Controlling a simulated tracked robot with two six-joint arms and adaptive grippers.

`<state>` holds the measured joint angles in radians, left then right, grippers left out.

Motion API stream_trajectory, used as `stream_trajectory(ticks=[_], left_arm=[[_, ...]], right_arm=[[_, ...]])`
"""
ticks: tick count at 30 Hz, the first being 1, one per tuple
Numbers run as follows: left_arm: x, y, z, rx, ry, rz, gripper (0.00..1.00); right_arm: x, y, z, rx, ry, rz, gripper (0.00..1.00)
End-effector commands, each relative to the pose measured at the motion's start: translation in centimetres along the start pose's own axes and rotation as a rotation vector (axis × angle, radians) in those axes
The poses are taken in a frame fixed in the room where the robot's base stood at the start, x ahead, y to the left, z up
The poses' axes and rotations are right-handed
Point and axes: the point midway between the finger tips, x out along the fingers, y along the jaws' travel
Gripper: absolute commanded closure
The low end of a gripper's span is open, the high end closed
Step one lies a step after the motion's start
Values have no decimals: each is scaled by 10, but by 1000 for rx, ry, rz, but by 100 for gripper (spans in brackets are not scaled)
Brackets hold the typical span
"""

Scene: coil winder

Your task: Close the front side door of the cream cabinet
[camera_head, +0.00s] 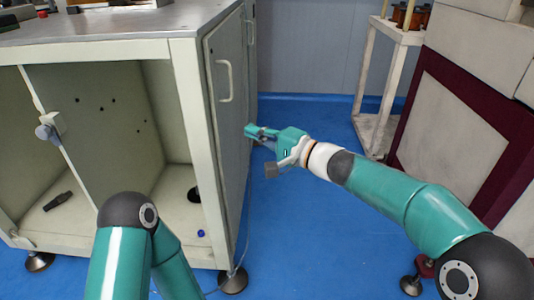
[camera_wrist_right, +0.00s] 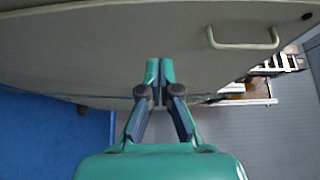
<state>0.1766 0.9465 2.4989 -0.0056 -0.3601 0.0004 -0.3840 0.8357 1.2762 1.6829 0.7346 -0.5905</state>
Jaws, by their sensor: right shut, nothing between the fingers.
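The cream cabinet (camera_head: 185,110) stands on the left in the head view, its front bay open. Its front side door (camera_head: 230,120) is a flat grey-cream panel on the right side, with a pale bar handle (camera_head: 224,80). The door appears close to the cabinet side; I cannot tell whether a gap remains. My right gripper (camera_head: 251,131) is shut and empty beside the outer face of the door, near its far edge. In the right wrist view the shut fingertips (camera_wrist_right: 160,66) overlap the door panel (camera_wrist_right: 120,45), with the handle (camera_wrist_right: 243,38) at upper right. Contact is unclear. My left gripper is out of view.
A second handle (camera_head: 251,27) shows farther back on the cabinet side. A cream and maroon machine (camera_head: 450,120) stands on the right, with a pale stand (camera_head: 382,80) behind. Blue floor (camera_head: 310,225) lies clear between. A thin cable (camera_head: 244,245) hangs by the cabinet's front foot.

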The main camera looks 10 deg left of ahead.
Motion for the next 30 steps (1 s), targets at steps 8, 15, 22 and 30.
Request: stream_trajectory(ticks=[8,15,22,30], left_arm=[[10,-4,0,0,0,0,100],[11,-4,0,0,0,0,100],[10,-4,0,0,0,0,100],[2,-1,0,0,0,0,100]], right_arm=[[-38,0,12,1,0,0,100],[-69,0,40,0,0,0,100],[-86,0,56,0,0,0,100],[-112,40,17,75,75,50,100]])
